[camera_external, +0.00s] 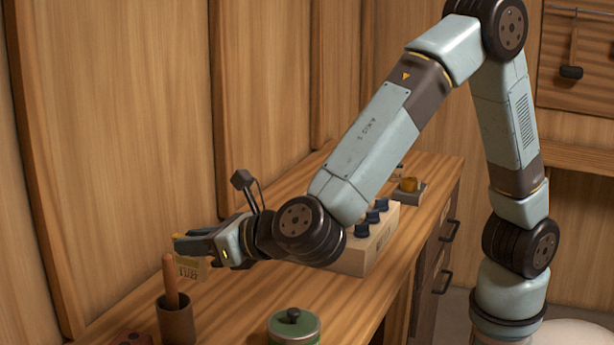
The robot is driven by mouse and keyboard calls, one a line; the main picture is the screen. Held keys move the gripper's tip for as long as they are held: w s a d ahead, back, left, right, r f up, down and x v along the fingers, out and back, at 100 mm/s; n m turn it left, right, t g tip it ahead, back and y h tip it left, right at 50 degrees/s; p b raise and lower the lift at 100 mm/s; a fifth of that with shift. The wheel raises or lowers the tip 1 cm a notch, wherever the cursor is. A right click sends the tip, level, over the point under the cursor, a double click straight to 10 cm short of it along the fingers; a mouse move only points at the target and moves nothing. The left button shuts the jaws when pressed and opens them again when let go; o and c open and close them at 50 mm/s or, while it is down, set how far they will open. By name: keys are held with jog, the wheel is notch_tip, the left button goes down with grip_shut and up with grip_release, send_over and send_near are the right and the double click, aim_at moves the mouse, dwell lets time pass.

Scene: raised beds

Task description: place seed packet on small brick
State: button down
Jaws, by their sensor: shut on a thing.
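My gripper (186,245) reaches left over the wooden bench and is shut on the seed packet (190,271).
A dark cup (177,325) with a wooden handle standing in it is just below the packet. A green lidded tin (293,329) stands at the front. A pale box (352,259) with dark knobs is behind my wrist. A wooden wall (110,150) borders the bench on the left.

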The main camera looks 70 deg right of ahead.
jog(key=shift+w+a+f, duration=1.35)
jog(key=shift+w+f, duration=0.55)
jog(key=shift+f, duration=0.35)
jog(key=shift+w+a+f, duration=1.35)
jog(key=shift+w+f, duration=0.5)
jog(key=shift+f, duration=0.35)
jog(key=shift+w+a+f, duration=1.35)
jog(key=shift+w+f, duration=0.55)
jog(key=shift+f, duration=0.35)
jog(key=shift+f, duration=0.15)
jog(key=c, duration=1)
grip_release()
jog(key=shift+s+r, duration=0.25)
jog(key=shift+s, duration=0.05)
jog(key=v, duration=1.1)
jog(key=shift+s+r, duration=0.1)
jog(key=shift+s, duration=0.1)
